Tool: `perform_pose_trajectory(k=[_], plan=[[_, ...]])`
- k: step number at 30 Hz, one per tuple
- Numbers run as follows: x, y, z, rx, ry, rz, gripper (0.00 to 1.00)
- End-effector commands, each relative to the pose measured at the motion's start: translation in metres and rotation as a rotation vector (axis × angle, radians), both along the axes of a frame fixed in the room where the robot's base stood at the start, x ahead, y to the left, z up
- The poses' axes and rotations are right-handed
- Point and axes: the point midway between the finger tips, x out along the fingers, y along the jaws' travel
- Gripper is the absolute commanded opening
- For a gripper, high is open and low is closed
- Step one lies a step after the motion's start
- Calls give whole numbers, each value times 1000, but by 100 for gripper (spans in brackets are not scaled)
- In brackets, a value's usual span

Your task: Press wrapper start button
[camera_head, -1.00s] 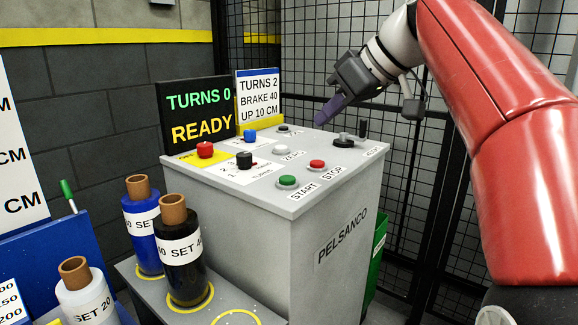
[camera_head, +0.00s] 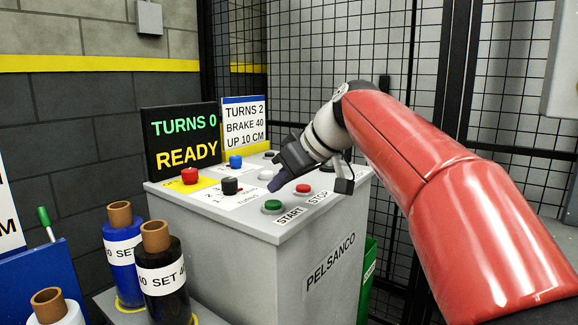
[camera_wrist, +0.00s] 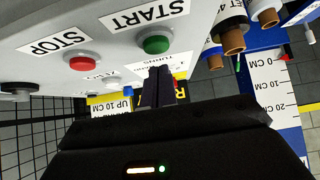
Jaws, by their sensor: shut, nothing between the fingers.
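The green START button (camera_head: 272,207) sits near the front edge of the grey console top (camera_head: 254,222). It also shows in the wrist view (camera_wrist: 157,44), just beyond the fingertips. The red STOP button (camera_head: 303,188) is to its right; the wrist view shows it too (camera_wrist: 82,63). My gripper (camera_head: 278,187) is shut and empty. Its fingertips hang just behind and above the START button in the head view, apart from it as far as I can tell. The display (camera_head: 183,138) reads TURNS 0, READY.
A red mushroom button (camera_head: 189,176), a black selector knob (camera_head: 230,186) and a blue button (camera_head: 235,161) share the console top. Film rolls (camera_head: 160,275) stand at the lower left. A black mesh fence (camera_head: 395,60) closes off the back.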

Motion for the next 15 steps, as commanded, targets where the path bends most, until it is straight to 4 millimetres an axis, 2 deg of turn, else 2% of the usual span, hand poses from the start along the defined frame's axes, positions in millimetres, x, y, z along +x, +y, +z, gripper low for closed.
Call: perform_pose_trajectory(k=[1, 5, 15], plan=[[0, 0, -7, 1, 2, 1, 0], [0, 0, -15, 1, 1, 0, 0], [0, 0, -16, 0, 0, 0, 0]])
